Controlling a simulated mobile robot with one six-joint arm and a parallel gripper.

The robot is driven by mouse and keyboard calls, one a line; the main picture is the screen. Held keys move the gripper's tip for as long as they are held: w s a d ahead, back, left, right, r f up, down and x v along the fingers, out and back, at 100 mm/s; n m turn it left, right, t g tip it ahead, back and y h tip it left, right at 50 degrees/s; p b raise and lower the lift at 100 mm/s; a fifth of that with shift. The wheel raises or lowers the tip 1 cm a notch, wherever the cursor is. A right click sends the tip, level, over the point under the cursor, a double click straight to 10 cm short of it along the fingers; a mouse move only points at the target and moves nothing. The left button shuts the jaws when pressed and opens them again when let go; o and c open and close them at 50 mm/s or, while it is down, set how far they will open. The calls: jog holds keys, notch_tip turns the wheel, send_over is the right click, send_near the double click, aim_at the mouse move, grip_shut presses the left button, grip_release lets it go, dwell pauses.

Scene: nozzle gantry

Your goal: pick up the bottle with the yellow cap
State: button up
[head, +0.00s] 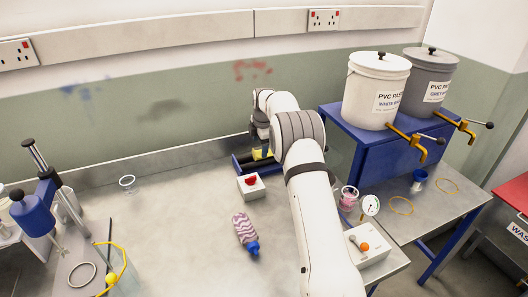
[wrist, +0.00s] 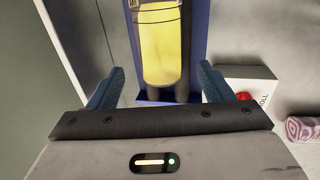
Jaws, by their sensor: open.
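My gripper (wrist: 160,85) is open in the wrist view, with its two blue fingers apart. A yellow cylinder (wrist: 160,50) with a dark line near its upper end lies in a blue frame beyond the fingers. I cannot tell whether it is a bottle, and no cap shows on it. In the head view a little yellow (head: 259,154) shows beside my arm, which hides my gripper. A zigzag-patterned bottle (head: 243,228) with a blue cap lies on the bench; its patterned end (wrist: 303,127) shows at the wrist view's right edge. I cannot make out a yellow-capped bottle for certain.
A white box with a red button (head: 251,187) stands beside the blue frame (head: 240,165). A blue stand with two tubs (head: 376,85) is at right, near a dial gauge (head: 370,205). A blue-headed press (head: 35,215) is at left.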

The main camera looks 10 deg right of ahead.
aim_at(260, 149)
jog(key=f, duration=0.3)
jog(key=shift+w+f+p, duration=0.35)
jog(key=shift+p, duration=0.05)
jog(key=shift+c, duration=0.5)
jog(key=c, duration=1)
